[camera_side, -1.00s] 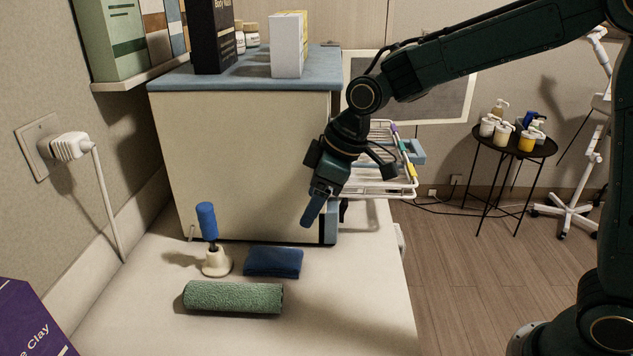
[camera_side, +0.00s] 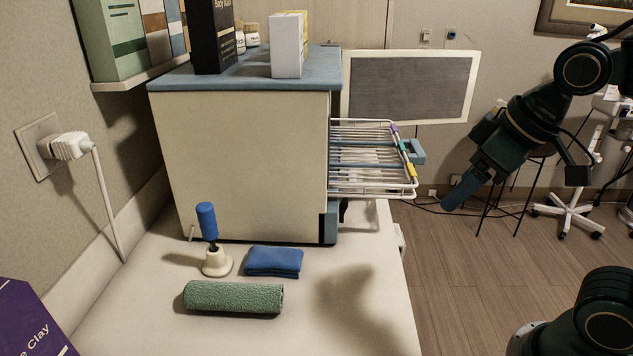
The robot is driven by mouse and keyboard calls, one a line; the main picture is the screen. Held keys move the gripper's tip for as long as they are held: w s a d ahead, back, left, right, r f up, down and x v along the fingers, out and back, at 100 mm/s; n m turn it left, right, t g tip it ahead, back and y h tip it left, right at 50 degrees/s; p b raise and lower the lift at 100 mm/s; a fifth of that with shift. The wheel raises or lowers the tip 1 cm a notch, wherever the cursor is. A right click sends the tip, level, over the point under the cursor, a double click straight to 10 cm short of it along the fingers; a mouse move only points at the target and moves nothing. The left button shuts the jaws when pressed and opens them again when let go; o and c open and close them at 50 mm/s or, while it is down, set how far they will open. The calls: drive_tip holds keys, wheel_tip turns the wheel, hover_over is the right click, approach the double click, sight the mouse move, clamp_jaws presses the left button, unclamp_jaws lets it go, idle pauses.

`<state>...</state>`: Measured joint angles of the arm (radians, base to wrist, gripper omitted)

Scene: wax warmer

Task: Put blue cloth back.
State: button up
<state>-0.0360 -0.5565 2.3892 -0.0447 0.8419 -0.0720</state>
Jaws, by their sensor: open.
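The blue cloth (camera_side: 273,261) lies folded flat on the white counter, in front of the cream cabinet (camera_side: 250,165). It is just behind the rolled green towel (camera_side: 233,297) and right of a blue-handled tool in a white stand. My gripper (camera_side: 451,204) is at the right of the picture, beyond the counter's right edge and over the floor. It is well apart from the cloth and holds nothing I can see. Its jaws are open, though the finger gap is hard to make out from this side.
A white wire rack (camera_side: 375,165) juts out from the cabinet's right side. The blue-handled tool (camera_side: 207,222) stands upright near the cloth. A purple box (camera_side: 30,325) is at the lower left. The counter's right front (camera_side: 350,300) is clear, apart from a shadow.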

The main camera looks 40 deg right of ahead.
drive_tip(key=shift+m+h, duration=0.3)
drive_tip(key=shift+m, duration=0.6)
drive_tip(key=s, duration=0.1)
drive_tip(key=s+d, duration=0.1)
drive_tip(key=s, duration=0.1)
drive_tip(key=s+f, duration=0.1)
drive_tip(key=s, duration=0.1)
drive_tip(key=shift+s+d, duration=0.1)
drive_tip(key=shift+d, duration=0.25)
